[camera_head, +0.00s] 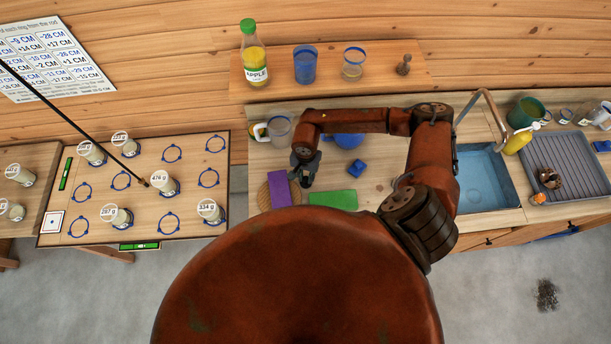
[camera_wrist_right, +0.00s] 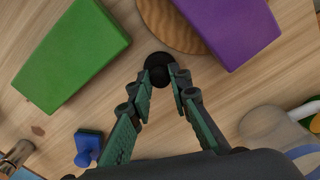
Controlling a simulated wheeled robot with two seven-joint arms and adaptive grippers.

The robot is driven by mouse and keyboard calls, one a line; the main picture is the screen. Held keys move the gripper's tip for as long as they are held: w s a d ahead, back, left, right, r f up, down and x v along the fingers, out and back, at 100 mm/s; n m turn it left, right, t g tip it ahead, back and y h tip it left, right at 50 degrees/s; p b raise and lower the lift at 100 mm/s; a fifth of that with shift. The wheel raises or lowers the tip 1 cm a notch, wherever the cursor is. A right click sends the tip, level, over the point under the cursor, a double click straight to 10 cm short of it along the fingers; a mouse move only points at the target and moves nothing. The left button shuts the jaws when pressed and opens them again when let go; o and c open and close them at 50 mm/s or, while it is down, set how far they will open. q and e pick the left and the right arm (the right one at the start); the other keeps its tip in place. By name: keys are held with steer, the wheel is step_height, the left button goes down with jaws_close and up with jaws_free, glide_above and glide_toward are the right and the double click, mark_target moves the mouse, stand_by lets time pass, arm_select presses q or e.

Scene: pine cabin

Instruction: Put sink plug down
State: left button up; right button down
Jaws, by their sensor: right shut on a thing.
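The sink plug (camera_wrist_right: 158,60) is a small, dark, round piece at the fingertips of my right gripper (camera_wrist_right: 167,87) in the right wrist view. The fingers are shut on it, above or at the wooden counter; I cannot tell whether it touches the wood. In the head view my right gripper (camera_head: 305,178) points down at the counter (camera_head: 385,180), between a purple block (camera_head: 279,189) and a green block (camera_head: 333,200). The plug is too small and dark to make out there. My left gripper is not in view.
A round wooden board (camera_wrist_right: 160,20) lies partly under the purple block, close to the plug. A blue knobbed piece (camera_head: 357,168), a glass jug (camera_head: 279,131) and a blue bowl (camera_head: 348,141) stand nearby. The blue sink (camera_head: 484,180) is to the right.

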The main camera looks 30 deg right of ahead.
steer(key=shift+f, duration=0.1)
steer(key=c, duration=1.8)
jaws_free()
